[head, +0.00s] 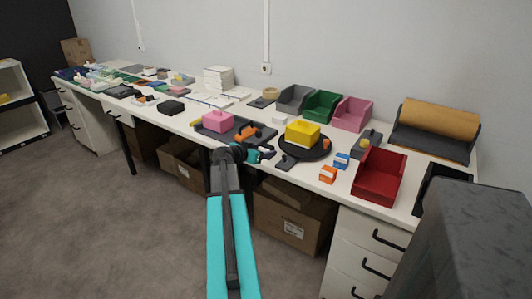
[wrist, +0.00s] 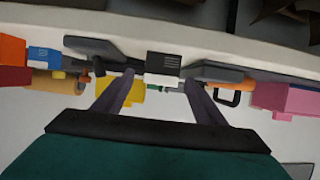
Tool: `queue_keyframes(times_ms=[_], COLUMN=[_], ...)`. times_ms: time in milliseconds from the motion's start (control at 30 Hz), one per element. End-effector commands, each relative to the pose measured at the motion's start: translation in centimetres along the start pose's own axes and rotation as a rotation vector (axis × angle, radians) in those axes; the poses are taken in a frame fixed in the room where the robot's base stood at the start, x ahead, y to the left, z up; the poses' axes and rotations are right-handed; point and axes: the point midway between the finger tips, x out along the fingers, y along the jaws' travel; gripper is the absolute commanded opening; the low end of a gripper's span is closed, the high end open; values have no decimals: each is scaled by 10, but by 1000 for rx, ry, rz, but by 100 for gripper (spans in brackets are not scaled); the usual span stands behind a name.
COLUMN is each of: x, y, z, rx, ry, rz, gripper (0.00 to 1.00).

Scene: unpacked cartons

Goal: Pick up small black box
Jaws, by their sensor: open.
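In the wrist view a small black box (wrist: 163,63) with pale lines on its face sits near the table edge, between the dark pan handle and the grey tray. My gripper (wrist: 160,80) is open, its two fingers apart on either side of the box's line, with nothing held. In the head view my gripper (head: 258,154) is over the table's front edge, between the tray and the pan; it hides most of that spot, so I cannot make out the small box there. Another, larger-looking black box (head: 171,107) lies further left on the table.
A grey tray (head: 222,132) with a pink box (head: 217,121) is left of my gripper. A black pan (head: 318,153) with a yellow box (head: 302,133) is on the right. Orange (head: 328,175) and blue (head: 342,160) boxes and a red bin (head: 379,176) stand further right.

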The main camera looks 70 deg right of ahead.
Motion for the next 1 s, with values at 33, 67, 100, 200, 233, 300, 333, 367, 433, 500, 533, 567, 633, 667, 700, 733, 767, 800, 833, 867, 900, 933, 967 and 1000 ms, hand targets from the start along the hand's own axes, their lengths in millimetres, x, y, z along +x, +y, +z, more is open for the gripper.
queue_keyframes(times_ms=[33,67,100,200,233,300,333,367,433,500,533,567,633,667,700,733,767,800,833,867,900,933,967,1000], x=[6,9,13,24,28,34,36,37,40,40,40,40,40,40,40,40,40,40,40,40,40,40,40,40], y=[-1,-2,-2,-3,-3,-2,-2,-2,-2,-2,-2,-2,-2,-2,-2,-2,-2,-2,-2,-2,-2,-2,-2,-2], z=[-2,-2,-3,-2,-2,-2,-2,-2,-2,-1,-1,-1,-1,-1,-1,-1,-1,-1,-1,-1,-1,-1,-1,-1], rx=[0,0,0,0,-1,-1,-1,-1,-1,-1,-1,-1,-1,-1,-1,-1,-1,-1,-1,-1,-1,-1,-1,-1], ry=[0,0,0,0,-1,-1,-1,0,0,0,0,0,0,0,0,0,0,0,0,0,0,0,0,0], rz=[1,2,2,1,1,2,2,1,1,0,0,0,0,0,0,0,0,0,0,0,0,0,0,0], gripper=[65,65,65,65,65,65,65,65,65,65,65,65,65,65,65,65,65,65,65,65,65,65,65,65])
